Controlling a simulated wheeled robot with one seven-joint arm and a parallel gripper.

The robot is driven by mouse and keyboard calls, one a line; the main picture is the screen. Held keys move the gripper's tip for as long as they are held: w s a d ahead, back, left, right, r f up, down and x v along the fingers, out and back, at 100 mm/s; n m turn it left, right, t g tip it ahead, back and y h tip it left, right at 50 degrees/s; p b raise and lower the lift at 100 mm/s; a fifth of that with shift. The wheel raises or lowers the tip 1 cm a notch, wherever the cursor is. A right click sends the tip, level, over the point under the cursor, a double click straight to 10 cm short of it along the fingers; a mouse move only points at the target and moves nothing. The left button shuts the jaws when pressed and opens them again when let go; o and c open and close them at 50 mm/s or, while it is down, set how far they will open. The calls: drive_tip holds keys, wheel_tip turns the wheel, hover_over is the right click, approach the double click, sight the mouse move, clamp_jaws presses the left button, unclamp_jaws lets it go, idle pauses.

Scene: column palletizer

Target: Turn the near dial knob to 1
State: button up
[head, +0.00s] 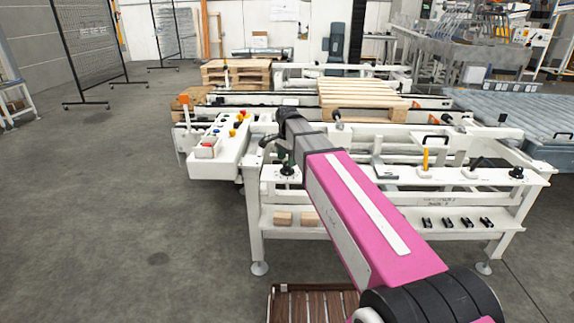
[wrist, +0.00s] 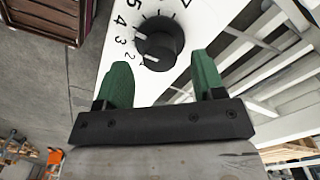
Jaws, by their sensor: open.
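A black dial knob (wrist: 158,42) stands on a white panel (wrist: 108,58) in the wrist view. My gripper (wrist: 163,72) is open, with green fingers on either side of the view, just short of the knob. In the head view my gripper (head: 287,164) points down at the left end of the white bench (head: 340,178); the knob there is mostly hidden.
Another black knob (head: 516,172) stands at the bench's right end. A yellow-handled lever (head: 425,158) stands between them. A control box (head: 212,148) with buttons is to the left. Wooden blocks (head: 283,218) lie on the lower shelf.

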sight(287, 168)
drive_tip(key=shift+f, duration=1.35)
drive_tip(key=c, duration=0.9)
